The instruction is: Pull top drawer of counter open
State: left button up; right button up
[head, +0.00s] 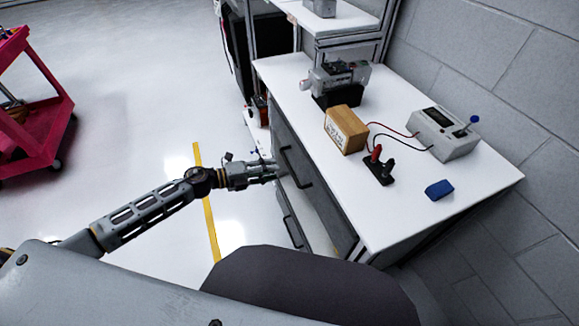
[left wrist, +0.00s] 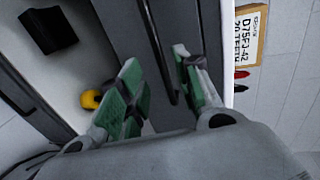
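The white-topped counter (head: 395,205) stands at the right in the head view. Its grey top drawer front (head: 325,200) has a long dark handle (head: 295,167). My left gripper (head: 274,170) is beside that handle, reaching in from the left. In the left wrist view the gripper's green-padded fingers (left wrist: 158,90) are apart. The dark handle (left wrist: 158,50) runs into the gap between them from above; I cannot tell whether either finger touches it. The top drawer appears closed. My right gripper is not in view.
A lower handle (head: 293,232) shows below a pale gap. The left wrist view shows a pale space with a black box (left wrist: 48,30) and a yellow object (left wrist: 91,99).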

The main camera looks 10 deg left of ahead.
aim_at(290, 166)
pick_arm(q)
jog(key=shift+x, duration=3.8)
jog(key=shift+c, duration=0.2)
grip_shut()
